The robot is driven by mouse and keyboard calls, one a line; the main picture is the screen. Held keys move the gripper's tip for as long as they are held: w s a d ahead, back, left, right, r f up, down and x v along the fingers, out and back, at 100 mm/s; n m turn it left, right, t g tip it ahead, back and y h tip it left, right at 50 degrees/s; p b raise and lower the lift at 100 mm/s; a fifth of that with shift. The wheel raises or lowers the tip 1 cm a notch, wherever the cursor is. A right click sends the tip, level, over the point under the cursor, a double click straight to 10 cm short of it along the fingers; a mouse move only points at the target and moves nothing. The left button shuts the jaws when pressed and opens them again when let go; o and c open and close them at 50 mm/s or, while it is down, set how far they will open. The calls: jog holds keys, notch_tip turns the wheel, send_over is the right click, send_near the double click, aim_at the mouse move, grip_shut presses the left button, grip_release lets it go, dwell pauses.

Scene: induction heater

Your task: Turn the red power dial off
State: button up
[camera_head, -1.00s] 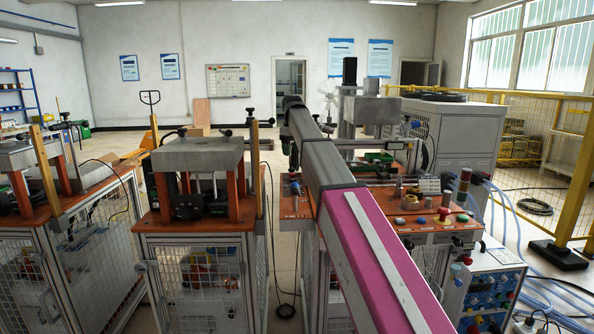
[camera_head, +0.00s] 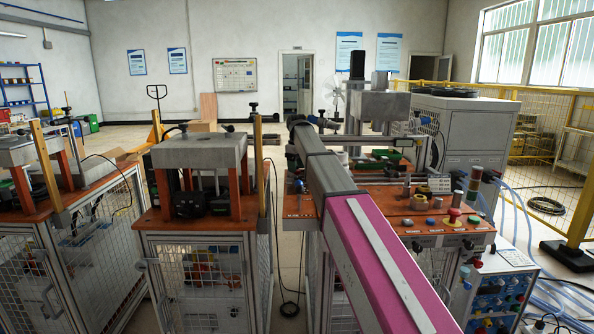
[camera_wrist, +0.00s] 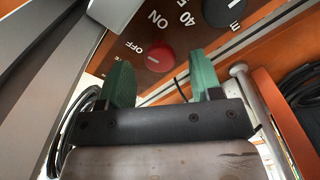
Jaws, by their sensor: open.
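The red power dial (camera_wrist: 160,57) shows in the wrist view on a brown panel with white lettering, "OFF" to its left and "ON" above it. A small pale mark shows on its left part; its exact setting is hard to tell. My gripper (camera_wrist: 162,74) is open, with one green finger on each side of the dial in the picture. The fingers appear apart from the dial, and nothing is held. In the head view my gripper is hidden behind my arm, and I cannot pick out this dial.
A black knob (camera_wrist: 223,10) sits near the dial, up and right. A metal rod (camera_wrist: 240,75) stands by the right finger. In the head view, a bench with buttons (camera_head: 440,221) is right of my arm, and another press bench (camera_head: 200,222) is at left.

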jog(key=shift+f, duration=0.75)
jog(key=c, duration=0.9)
jog(key=shift+n, duration=2.9)
jog(key=o, duration=0.9)
